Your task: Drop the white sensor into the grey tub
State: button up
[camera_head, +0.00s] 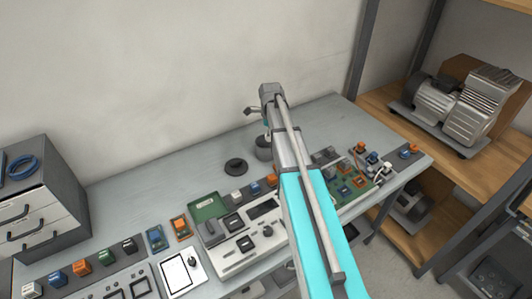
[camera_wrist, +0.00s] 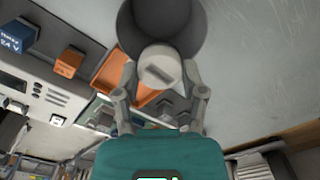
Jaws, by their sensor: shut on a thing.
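The grey tub (camera_head: 262,152) stands on the bench near the wall in the head view, partly hidden by my arm. In the wrist view the tub (camera_wrist: 185,14) shows at the top with its dark inside visible. My gripper (camera_wrist: 162,78) is shut on the white sensor (camera_wrist: 158,62), a round pale piece with a slot in its face. The sensor overlaps the tub's near edge in the wrist view; its exact height over the tub is hard to tell. In the head view my gripper is small, just above the tub, and the sensor cannot be made out clearly.
A dark round piece (camera_head: 236,166) lies left of the tub. A grey control unit (camera_head: 243,238), a green board (camera_head: 354,184) and several small coloured blocks crowd the bench front. Drawers (camera_head: 40,205) stand left, and a shelf with a compressor (camera_head: 455,108) right. The bench back is mostly clear.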

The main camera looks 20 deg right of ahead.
jog(key=shift+f+b, duration=0.6)
jog(key=shift+f, duration=0.25)
jog(key=o, duration=1.1)
jog(key=shift+r, duration=0.1)
